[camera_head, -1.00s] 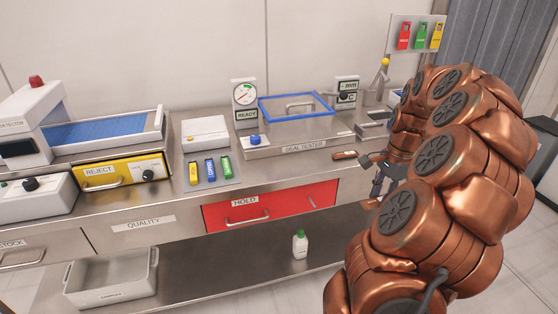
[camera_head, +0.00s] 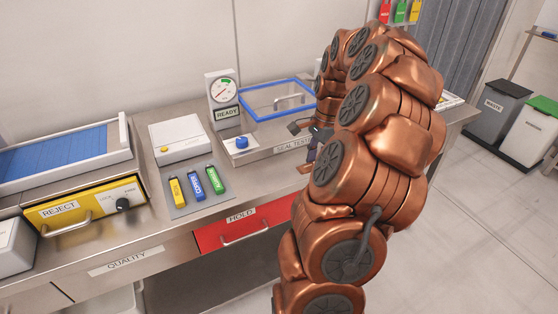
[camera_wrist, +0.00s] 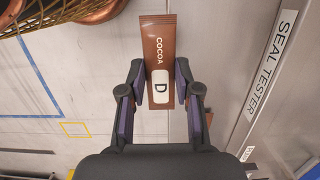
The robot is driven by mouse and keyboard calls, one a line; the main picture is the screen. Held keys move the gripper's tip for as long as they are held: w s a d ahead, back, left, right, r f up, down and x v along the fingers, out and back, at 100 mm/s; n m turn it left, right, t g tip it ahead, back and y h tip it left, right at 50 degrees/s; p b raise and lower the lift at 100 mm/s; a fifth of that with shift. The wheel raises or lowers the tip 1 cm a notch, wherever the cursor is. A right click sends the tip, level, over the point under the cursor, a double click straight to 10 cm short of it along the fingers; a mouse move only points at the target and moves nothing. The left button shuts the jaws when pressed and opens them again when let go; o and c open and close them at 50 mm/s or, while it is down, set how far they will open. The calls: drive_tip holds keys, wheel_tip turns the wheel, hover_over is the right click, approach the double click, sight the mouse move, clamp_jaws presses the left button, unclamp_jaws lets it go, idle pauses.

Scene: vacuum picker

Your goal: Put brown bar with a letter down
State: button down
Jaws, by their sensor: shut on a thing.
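The brown bar (camera_wrist: 157,50) shows in the wrist view as a flat wrapper printed COCOA, with a white label bearing a letter D. My gripper (camera_wrist: 160,82) is shut on it, one finger at each long side, near the label. The bar points away from my palm, and its lower end is near the palm. In the head view my gripper (camera_head: 310,140) is beside the front of the seal tester (camera_head: 272,152), mostly hidden behind my arm. In the wrist view the SEAL TESTER sign (camera_wrist: 270,65) is right of the bar.
Yellow, blue and green packets (camera_head: 195,186) lie on a grey mat left of my arm. A white box (camera_head: 180,138), a READY gauge (camera_head: 224,95) and a blue-framed lid (camera_head: 277,99) stand behind. The red HOLD drawer (camera_head: 235,232) is below. Waste bins (camera_head: 497,105) stand at right.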

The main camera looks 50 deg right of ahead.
drive_tip(key=p, duration=0.3)
hover_over(280, 173)
drive_tip(key=shift+d+f, duration=0.3)
drive_tip(key=shift+f, duration=0.15)
drive_tip(key=shift+f+p, duration=0.55)
drive_tip(key=shift+f, duration=1.2)
drive_tip(key=shift+f, duration=0.15)
drive_tip(key=c, duration=0.8)
unclamp_jaws()
